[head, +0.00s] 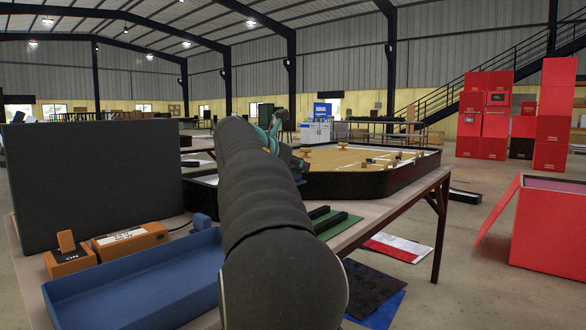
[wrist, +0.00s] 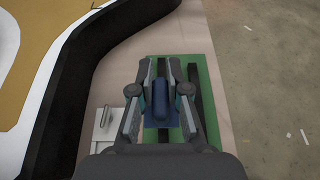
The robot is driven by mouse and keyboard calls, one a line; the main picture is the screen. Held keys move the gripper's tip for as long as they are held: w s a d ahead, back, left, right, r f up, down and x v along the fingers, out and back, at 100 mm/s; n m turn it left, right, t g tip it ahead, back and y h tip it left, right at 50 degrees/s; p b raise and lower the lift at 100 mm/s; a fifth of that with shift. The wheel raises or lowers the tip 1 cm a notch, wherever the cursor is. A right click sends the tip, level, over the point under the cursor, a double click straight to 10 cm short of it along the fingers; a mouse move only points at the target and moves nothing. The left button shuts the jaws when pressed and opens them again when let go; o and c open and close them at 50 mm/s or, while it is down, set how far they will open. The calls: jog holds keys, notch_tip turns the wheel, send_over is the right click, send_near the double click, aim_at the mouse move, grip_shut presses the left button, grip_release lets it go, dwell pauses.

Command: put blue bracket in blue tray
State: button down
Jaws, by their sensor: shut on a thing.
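In the wrist view a blue bracket (wrist: 161,103) sits between the two fingers of my gripper (wrist: 160,68), which is shut on it. The bracket is over a green board (wrist: 208,100) with dark bars; I cannot tell whether it touches the board. In the head view my arm hides the bracket and the fingertips. The blue tray (head: 135,275) lies at the lower left of the head view, on the table's near side. Its visible floor is empty. The green board (head: 340,222) shows partly to the right of my arm.
A black panel (head: 90,185) stands behind the tray. Orange boxes (head: 130,237) and a small blue block (head: 201,221) lie behind the tray's rim. A large black-rimmed board (head: 390,180) fills the table's far part. A grey-white plate (wrist: 105,125) lies left of the green board.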

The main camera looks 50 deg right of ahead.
jog(key=shift+r, duration=0.1)
notch_tip(320, 180, up, 5)
jog(key=p, duration=0.6)
dwell(0.6)
